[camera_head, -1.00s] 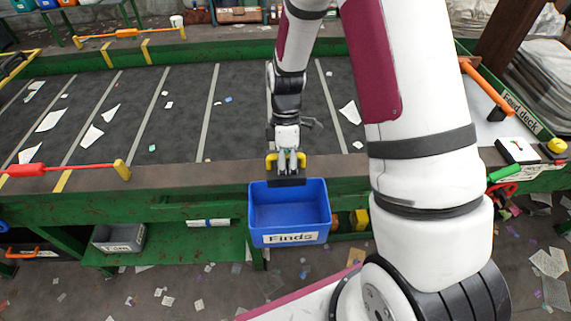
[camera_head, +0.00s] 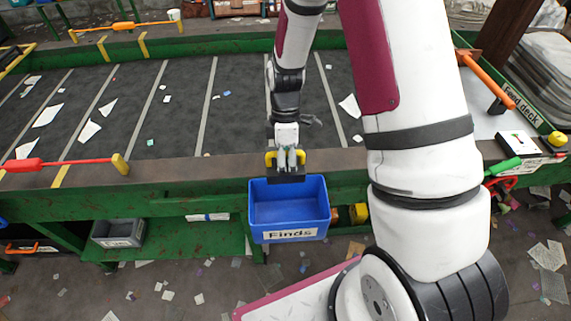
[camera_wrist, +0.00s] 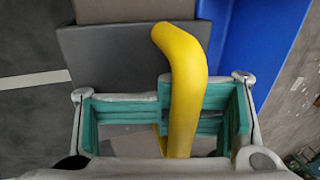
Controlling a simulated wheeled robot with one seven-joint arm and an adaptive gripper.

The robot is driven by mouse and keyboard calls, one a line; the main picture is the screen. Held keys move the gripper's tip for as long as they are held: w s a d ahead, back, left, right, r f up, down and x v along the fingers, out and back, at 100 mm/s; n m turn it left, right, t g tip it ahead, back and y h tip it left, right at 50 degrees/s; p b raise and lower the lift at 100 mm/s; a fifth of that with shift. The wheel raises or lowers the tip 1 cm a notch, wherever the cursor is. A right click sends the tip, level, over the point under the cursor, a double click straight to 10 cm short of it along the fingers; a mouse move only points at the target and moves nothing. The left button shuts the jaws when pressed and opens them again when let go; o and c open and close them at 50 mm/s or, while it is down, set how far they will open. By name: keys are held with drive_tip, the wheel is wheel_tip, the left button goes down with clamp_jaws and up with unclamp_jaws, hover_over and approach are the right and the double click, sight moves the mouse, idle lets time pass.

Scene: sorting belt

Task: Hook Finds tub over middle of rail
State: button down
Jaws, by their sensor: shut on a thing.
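The Finds tub (camera_head: 295,236) is a blue open box with a white "Finds" label on its front, upright and empty as far as I see. My gripper (camera_head: 286,162) is above its back edge and is shut on the tub's yellow handle (camera_wrist: 185,85). A dark grey piece (camera_wrist: 105,55) lies beyond the handle, next to the blue tub wall (camera_wrist: 235,50). The rail (camera_head: 215,169) is the brown front edge of the belt. The tub hangs at its front side; whether the grey piece rests on the rail is hard to tell.
A red bar (camera_head: 65,163) with a yellow end sits on the rail at left. A green-handled tool (camera_head: 503,167) lies at right. A grey tub (camera_head: 118,231) stands on the green lower shelf. The belt (camera_head: 180,120) carries scattered paper scraps.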

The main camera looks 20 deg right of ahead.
unclamp_jaws()
idle(0.3)
drive_tip(key=shift+r, duration=0.15)
idle(0.6)
drive_tip(key=shift+r, duration=0.35)
drive_tip(key=shift+r+p, duration=0.6)
drive_tip(key=shift+r, duration=0.45)
drive_tip(key=shift+r+p, duration=1)
drive_tip(key=shift+r, duration=2.45)
